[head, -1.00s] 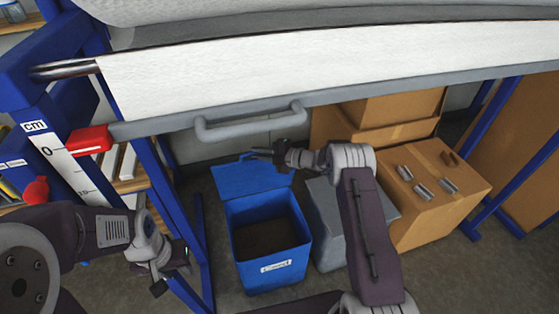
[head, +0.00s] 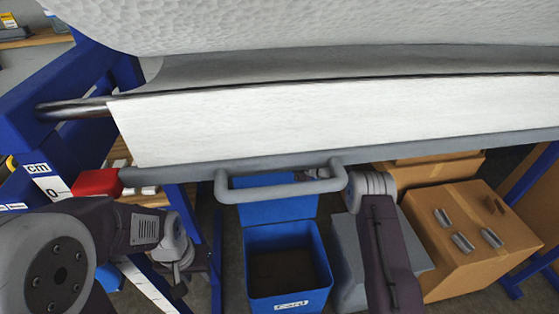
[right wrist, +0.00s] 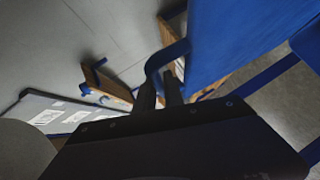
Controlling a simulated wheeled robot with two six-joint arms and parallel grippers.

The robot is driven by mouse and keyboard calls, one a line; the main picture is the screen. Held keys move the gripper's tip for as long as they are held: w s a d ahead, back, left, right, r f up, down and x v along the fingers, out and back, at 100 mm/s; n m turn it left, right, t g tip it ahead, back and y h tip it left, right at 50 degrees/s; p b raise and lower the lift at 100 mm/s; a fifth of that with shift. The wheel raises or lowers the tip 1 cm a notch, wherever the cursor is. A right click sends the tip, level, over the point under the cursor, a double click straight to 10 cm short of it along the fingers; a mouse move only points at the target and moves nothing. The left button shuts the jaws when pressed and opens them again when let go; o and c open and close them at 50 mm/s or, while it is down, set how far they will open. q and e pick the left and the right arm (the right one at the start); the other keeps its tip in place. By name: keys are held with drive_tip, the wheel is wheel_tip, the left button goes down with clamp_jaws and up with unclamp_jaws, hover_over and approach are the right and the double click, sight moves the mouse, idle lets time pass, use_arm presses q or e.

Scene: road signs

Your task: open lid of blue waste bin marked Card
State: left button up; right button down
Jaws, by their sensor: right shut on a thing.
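The blue bin (head: 287,275) marked Card stands on the floor below the white roll. Its top is open and its inside looks dark. Its blue lid (head: 270,208) is raised at the back, its upper part crossed by a grey handle bar. The lid also shows in the right wrist view (right wrist: 235,38). There, my right gripper (right wrist: 160,88) is shut on the lid's blue loop handle (right wrist: 160,60). In the head view the right gripper is mostly hidden behind the grey bar. My left gripper (head: 185,268) hangs left of the bin, away from it; its fingers are unclear.
A grey bin (head: 350,262) stands right of the blue bin. Cardboard boxes (head: 440,265) are further right, with small metal pieces on top. The grey handle bar (head: 285,190) and white sheet (head: 330,115) are above. A blue frame (head: 75,90) stands at the left.

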drive_tip(key=shift+f, duration=0.1)
drive_tip(key=c, duration=1.5)
unclamp_jaws()
drive_tip(key=shift+o, duration=0.2)
drive_tip(key=p+v, duration=0.1)
drive_tip(key=v, duration=0.8)
